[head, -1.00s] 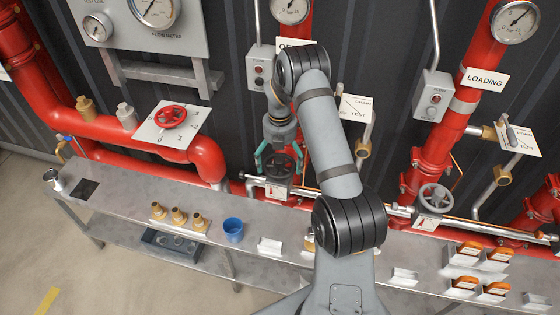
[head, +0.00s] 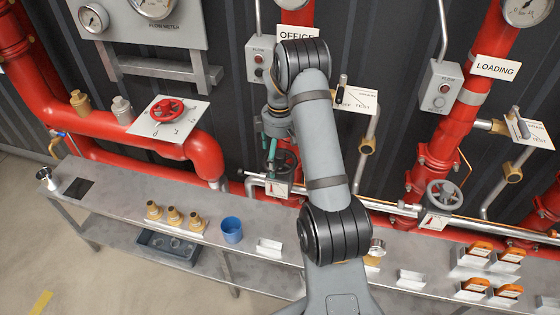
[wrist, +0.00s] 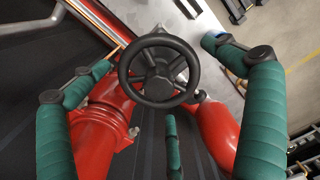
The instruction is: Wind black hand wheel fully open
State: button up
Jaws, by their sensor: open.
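The black hand wheel (head: 288,160) sits on a valve on the red pipework behind the bench, partly hidden by my arm in the head view. In the wrist view the black hand wheel (wrist: 158,68) is near the centre, its spokes and hub facing the camera. My gripper (wrist: 158,76) has green padded fingers, spread open with one left, one right and one below the wheel. No finger is clearly closed on the rim; contact cannot be told. In the head view my gripper (head: 269,148) is beside the wheel's left side.
A red hand wheel (head: 166,110) is on a white plate at left. A grey hand wheel (head: 439,194) is at right. The metal bench (head: 110,190) carries brass fittings (head: 174,217), a blue cup (head: 232,230) and orange-topped items (head: 480,250). Red pipes (wrist: 100,140) surround the black wheel.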

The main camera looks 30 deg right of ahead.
jog(key=shift+m, duration=0.7)
jog(key=m+b, duration=0.1)
jog(key=m, duration=0.1)
jog(key=m+b, duration=0.1)
jog(key=m, duration=0.1)
jog(key=shift+f+m+b, duration=0.2)
jog(key=shift+m+b, duration=0.1)
jog(key=m, duration=0.3)
jog(key=shift+r+b, duration=0.25)
jog(key=shift+b, duration=0.15)
jog(key=shift+c, duration=0.3)
jog(key=c, duration=1.1)
jog(key=shift+c, duration=0.3)
jog(key=o, duration=1.2)
